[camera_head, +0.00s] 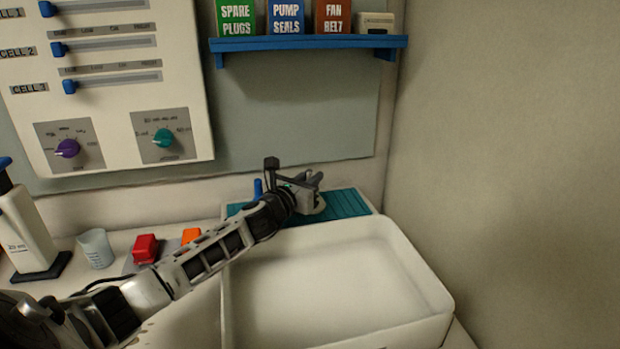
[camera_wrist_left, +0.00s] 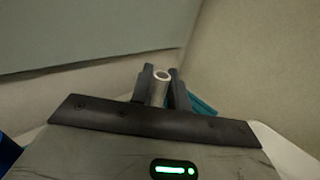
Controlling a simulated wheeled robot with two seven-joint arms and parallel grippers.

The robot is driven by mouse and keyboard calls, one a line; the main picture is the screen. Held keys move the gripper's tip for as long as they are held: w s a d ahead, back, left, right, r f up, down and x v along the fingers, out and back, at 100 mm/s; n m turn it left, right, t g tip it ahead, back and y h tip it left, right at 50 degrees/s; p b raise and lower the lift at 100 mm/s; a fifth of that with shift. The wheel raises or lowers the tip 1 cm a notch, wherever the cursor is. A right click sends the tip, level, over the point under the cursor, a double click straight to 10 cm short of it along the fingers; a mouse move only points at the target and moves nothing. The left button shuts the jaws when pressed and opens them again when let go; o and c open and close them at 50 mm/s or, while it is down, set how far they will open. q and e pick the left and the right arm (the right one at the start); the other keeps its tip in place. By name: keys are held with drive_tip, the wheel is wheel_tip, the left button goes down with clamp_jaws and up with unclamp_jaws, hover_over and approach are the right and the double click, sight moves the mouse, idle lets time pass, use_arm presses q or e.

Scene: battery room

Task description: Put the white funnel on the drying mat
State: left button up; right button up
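The drying mat (camera_head: 345,203) is a teal ribbed sheet at the back of the counter, behind the white basin, partly hidden by my left arm. A teal bit of it shows in the left wrist view (camera_wrist_left: 203,106). My left gripper (camera_head: 312,184) is over the mat. In the left wrist view, its two dark fingers (camera_wrist_left: 164,88) are shut on a pale tube with a round open end, which looks like the spout of the white funnel (camera_wrist_left: 159,88). The funnel's wider part is hidden. I cannot tell whether it touches the mat. My right gripper is not in view.
A white basin (camera_head: 438,290) fills the front right, beside the wall. A clear beaker (camera_head: 96,248), a red block (camera_head: 145,248) and an orange block (camera_head: 190,235) stand left. A blue upright thing (camera_head: 258,188) is close to my gripper. A blue shelf (camera_head: 310,43) hangs above.

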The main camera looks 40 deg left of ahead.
use_arm(q)
drive_tip(key=o, duration=0.4)
drive_tip(key=shift+c, duration=0.2)
drive_tip(key=shift+r, duration=0.2)
drive_tip(key=s+d, duration=0.1)
drive_tip(key=s, duration=1.1)
